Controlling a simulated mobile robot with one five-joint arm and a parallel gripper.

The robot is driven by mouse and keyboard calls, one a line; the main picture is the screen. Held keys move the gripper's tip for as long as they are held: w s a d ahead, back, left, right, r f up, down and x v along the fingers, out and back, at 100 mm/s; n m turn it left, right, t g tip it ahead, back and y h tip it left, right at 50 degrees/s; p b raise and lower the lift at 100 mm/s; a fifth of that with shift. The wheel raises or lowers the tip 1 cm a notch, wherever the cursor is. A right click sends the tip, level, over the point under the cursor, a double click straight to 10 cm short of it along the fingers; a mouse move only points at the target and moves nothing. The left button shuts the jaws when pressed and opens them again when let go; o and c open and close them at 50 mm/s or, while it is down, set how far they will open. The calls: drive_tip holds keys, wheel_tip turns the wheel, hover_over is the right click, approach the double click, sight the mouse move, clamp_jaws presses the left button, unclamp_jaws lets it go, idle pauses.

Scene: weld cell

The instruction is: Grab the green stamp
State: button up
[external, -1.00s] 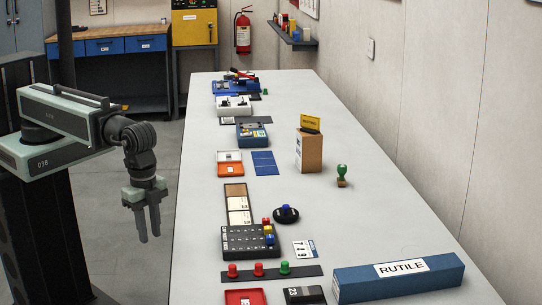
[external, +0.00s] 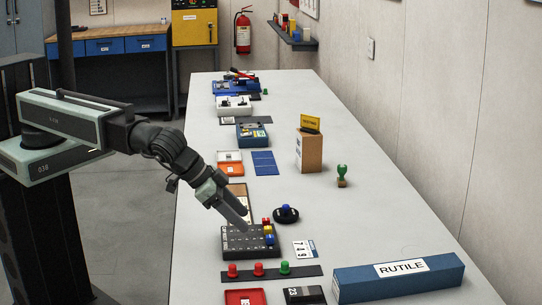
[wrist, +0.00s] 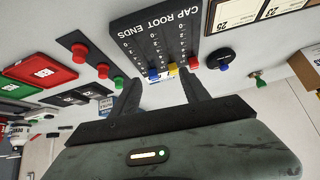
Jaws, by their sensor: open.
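The green stamp (external: 342,175) stands upright on the bench, right of the middle, beside a cardboard box. In the wrist view the green stamp (wrist: 258,79) shows small at the right, beyond my gripper's fingers. My gripper (external: 236,218) is open and empty, reaching down and right over the near left part of the bench, by the black board. The stamp is well apart from it, farther back and to the right. In the wrist view both fingers of my gripper (wrist: 160,92) are spread with nothing between them.
A black board with coloured pegs (external: 250,241) lies by my gripper. A black round base with a blue knob (external: 287,214) sits between it and the stamp. The cardboard box (external: 309,152) stands left of the stamp. A long blue RUTILE box (external: 398,278) lies in front. Bench around the stamp is clear.

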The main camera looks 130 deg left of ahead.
drive_tip(key=w+a+n+t+y+b, duration=0.1)
drive_tip(key=w+a+n+y+b, duration=0.3)
drive_tip(key=a, duration=0.7)
drive_tip(key=y+b, duration=0.2)
drive_tip(key=b, duration=0.2)
approach(340, 166)
drive_tip(key=w+d, duration=0.9)
drive_tip(key=w, duration=0.1)
drive_tip(key=shift+n+g+y, duration=0.7)
drive_tip(key=s+a, duration=0.2)
drive_tip(key=a, duration=0.1)
drive_tip(key=s+a+f+b, duration=0.1)
drive_tip(key=s+a, duration=0.2)
drive_tip(key=a, duration=0.1)
drive_tip(key=s+a+b, duration=0.1)
drive_tip(key=s+a, duration=0.1)
drive_tip(key=a, duration=0.2)
drive_tip(key=shift+s+f, duration=0.3)
drive_tip(key=shift+f, duration=0.05)
drive_tip(key=shift+b+x, duration=0.45)
drive_tip(key=shift+x, duration=0.75)
drive_tip(key=b+x, duration=0.2)
drive_tip(key=x, duration=0.3)
drive_tip(key=shift+a+f, duration=0.1)
drive_tip(key=shift+a, duration=0.05)
clamp_jaws()
